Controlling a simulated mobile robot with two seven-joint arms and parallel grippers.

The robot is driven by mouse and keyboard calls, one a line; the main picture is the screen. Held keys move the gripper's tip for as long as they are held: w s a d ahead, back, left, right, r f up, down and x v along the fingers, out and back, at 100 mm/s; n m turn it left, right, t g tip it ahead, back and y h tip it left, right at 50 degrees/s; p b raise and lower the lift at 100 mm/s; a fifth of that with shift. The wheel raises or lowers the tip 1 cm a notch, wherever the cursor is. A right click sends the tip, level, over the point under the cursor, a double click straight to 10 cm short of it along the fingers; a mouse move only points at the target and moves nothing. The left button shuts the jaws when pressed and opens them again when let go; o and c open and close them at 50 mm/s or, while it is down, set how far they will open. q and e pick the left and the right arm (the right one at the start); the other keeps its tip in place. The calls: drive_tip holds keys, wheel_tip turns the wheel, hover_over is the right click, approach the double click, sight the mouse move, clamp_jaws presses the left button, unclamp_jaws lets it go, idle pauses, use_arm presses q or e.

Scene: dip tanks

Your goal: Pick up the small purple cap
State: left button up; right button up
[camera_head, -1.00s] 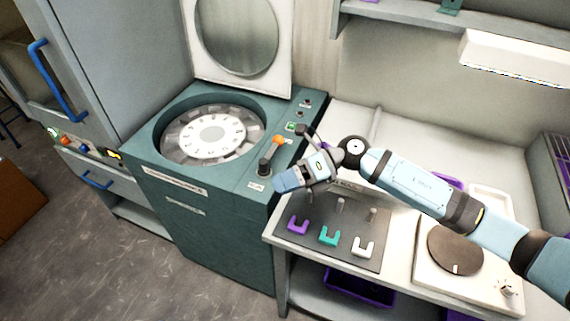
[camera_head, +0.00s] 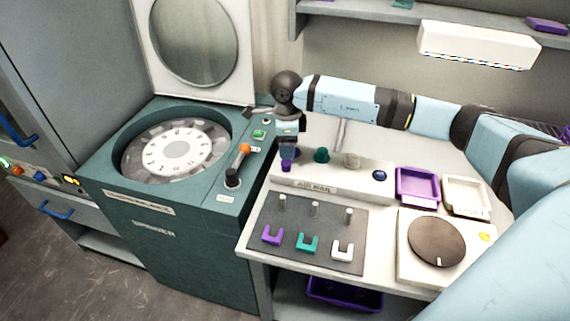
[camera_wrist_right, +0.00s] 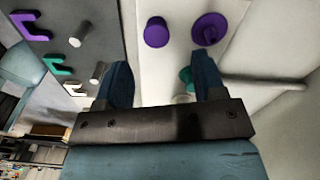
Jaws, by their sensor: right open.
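A small purple cap (camera_head: 286,166) shows at the left end of the white air rail (camera_head: 340,190), just below my right gripper (camera_head: 288,150). The gripper points down and partly hides that end of the rail. In the right wrist view my gripper (camera_wrist_right: 165,66) is open and empty, with its two fingers apart. Beyond the fingertips are a short purple cylinder (camera_wrist_right: 156,32) and a wider, flanged purple piece (camera_wrist_right: 209,28); I cannot tell which matches the one in the head view. A teal piece (camera_wrist_right: 186,75) shows partly by the right finger. My left gripper is out of view.
A teal knob (camera_head: 321,155) and a pale knob (camera_head: 352,160) stand right of the gripper. In front lies a grey mat (camera_head: 262,235) with pegs and coloured U-shaped clips. A purple tray (camera_head: 418,202) sits to the right. The green spinner machine (camera_head: 160,220) stands to the left.

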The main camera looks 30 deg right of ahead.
sight(287, 162)
wheel_tip(287, 162, down, 2)
drive_tip(key=f+p, duration=0.1)
drive_tip(key=f, duration=0.4)
drive_tip(key=shift+s, duration=0.2)
drive_tip(key=shift+a, duration=0.1)
drive_tip(key=c, duration=1)
